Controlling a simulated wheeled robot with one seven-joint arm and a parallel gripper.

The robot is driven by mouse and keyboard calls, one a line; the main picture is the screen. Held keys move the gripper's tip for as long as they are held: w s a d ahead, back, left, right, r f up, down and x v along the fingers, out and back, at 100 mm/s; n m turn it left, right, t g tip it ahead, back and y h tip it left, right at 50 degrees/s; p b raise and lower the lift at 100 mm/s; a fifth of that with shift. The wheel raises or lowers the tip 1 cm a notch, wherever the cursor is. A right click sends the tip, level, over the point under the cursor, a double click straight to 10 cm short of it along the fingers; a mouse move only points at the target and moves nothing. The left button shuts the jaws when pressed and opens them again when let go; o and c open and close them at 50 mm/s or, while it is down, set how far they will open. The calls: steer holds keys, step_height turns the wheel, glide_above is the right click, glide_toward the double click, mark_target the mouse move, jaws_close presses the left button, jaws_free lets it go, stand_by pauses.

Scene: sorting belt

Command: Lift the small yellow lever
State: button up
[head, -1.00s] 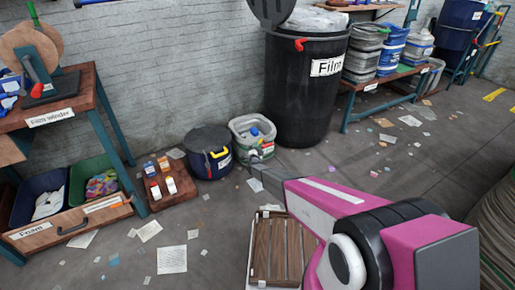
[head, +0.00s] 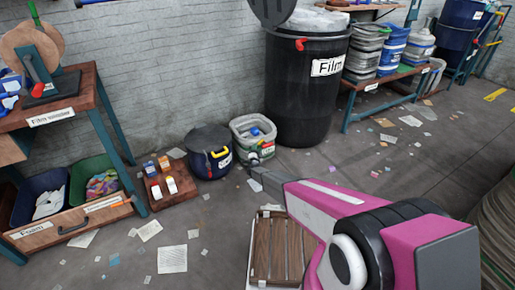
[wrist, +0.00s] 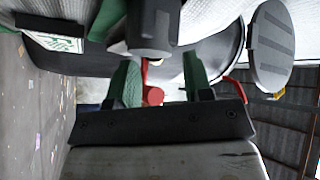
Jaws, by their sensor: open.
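The small yellow lever (head: 220,152) sticks up at the right side of the rim of a low dark blue lidded bin (head: 201,165) on the floor. My gripper (head: 257,162) is low, just right of that bin and in front of a grey bucket, apart from the lever. In the wrist view my gripper (wrist: 160,78) is open, with green finger pads spread. A red part (wrist: 153,96) shows beyond the gap between the fingers. I cannot make out the yellow lever in the wrist view.
The open grey bucket (head: 240,128) stands close behind my gripper. A tall black Film bin (head: 300,105) with a red lever (head: 301,43) stands behind. A wooden board (head: 157,202) with small boxes lies left. A slatted wooden crate (head: 262,250) is in front, with scattered paper around.

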steer(key=v, duration=0.8)
steer(key=shift+s, duration=0.3)
